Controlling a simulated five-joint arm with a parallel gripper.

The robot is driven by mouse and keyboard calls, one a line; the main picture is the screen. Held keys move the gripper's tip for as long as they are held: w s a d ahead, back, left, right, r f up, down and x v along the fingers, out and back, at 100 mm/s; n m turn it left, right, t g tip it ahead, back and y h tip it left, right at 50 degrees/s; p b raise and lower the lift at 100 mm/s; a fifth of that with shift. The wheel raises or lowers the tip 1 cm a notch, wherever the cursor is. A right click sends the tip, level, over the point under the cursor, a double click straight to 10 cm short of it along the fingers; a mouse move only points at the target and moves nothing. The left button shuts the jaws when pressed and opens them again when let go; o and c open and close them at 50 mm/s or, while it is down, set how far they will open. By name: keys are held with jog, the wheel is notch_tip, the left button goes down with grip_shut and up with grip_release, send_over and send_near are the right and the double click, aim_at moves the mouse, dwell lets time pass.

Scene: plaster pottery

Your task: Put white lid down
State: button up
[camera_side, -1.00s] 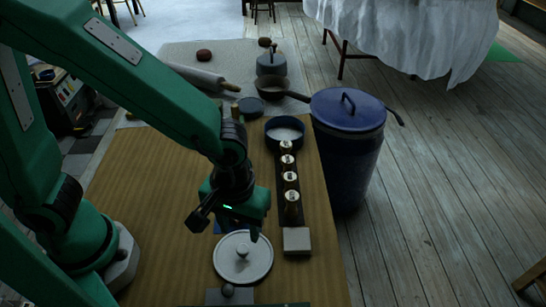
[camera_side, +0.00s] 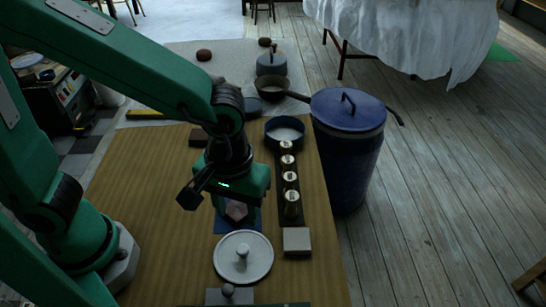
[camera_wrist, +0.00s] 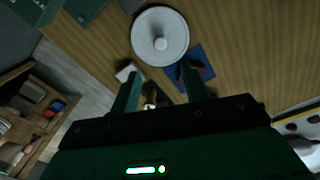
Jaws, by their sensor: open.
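The white lid (camera_side: 243,270), a pale round disc with a knob, lies flat near the front of the wooden table. It also shows whole in the wrist view (camera_wrist: 146,46), ahead of my fingers. My gripper (camera_side: 237,205) is open and stands behind the lid in the side view, apart from it. In the wrist view nothing is held between the spread fingers (camera_wrist: 160,88). A pinkish object (camera_side: 236,212) on a blue square (camera_side: 250,226) shows by my fingers; my gripper partly hides both.
A beige block (camera_side: 297,240) sits right of the lid, and a grey knobbed piece (camera_side: 229,295) in front. A dark strip (camera_side: 291,213) holds several small pieces, with a blue bowl (camera_side: 285,138) behind. A blue barrel (camera_side: 347,160) stands off the table's right edge.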

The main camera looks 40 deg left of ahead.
jog(key=shift+a, duration=0.1)
jog(key=a+r+m+t, duration=0.2)
jog(key=a+r, duration=0.3)
jog(key=a, duration=0.5)
jog(key=a+r+m+t, duration=0.2)
jog(key=a+r, duration=0.3)
jog(key=a, duration=0.5)
jog(key=shift+s+a+r+t, duration=0.25)
jog(key=shift+a+t, duration=0.15)
jog(key=shift+t, duration=0.4)
